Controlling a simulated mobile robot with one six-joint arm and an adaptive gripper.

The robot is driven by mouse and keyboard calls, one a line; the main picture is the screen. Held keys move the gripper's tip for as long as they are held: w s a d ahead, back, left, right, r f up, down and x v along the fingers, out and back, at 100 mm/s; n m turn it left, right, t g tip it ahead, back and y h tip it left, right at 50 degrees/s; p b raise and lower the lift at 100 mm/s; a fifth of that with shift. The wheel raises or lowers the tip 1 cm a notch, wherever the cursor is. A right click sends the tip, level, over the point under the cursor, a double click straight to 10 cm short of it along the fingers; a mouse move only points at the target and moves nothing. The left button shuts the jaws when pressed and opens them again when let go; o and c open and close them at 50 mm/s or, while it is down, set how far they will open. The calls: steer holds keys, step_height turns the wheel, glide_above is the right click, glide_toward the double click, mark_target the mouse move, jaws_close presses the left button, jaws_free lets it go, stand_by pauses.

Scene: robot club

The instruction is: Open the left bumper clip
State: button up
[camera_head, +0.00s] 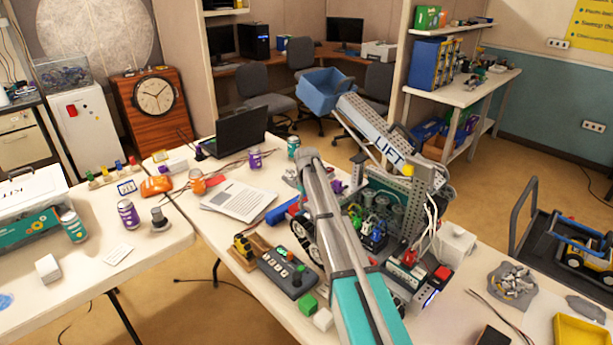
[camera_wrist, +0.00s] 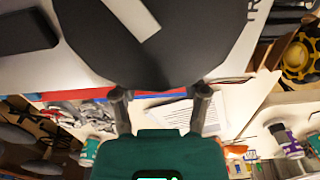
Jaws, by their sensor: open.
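The competition robot (camera_head: 412,178), of grey perforated metal with a LIFT sign, stands on the long table. A blue bumper piece (camera_head: 283,211) and a red piece (camera_head: 295,206) show at its left side, partly behind my arm. In the wrist view my gripper (camera_wrist: 160,92) is open, with its two dark fingers apart and nothing seen held between them. A red strip (camera_wrist: 155,96) with blue edges shows behind the fingers. A large dark rounded shape (camera_wrist: 150,50) fills the top middle; I cannot tell what it is. I cannot make out the left bumper clip. My gripper is hidden in the head view.
A control box (camera_head: 288,271) with a joystick, a green cube (camera_head: 308,303) and a white cube (camera_head: 323,319) lie near the front edge. Papers (camera_head: 240,200) and a laptop (camera_head: 235,132) are farther back. A yellow tray (camera_head: 580,333) is at the right.

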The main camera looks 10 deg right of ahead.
steer(key=m, duration=0.6)
steer(key=shift+r+m+p, duration=0.25)
steer(key=shift+m+p, duration=0.05)
step_height(320, 180, up, 13)
steer(key=p, duration=1.3)
steer(key=shift+r, duration=0.15)
steer(key=s, duration=3.5)
steer(key=shift+d+f, duration=0.25)
steer(key=shift+f, duration=0.1)
steer(key=shift+d, duration=0.15)
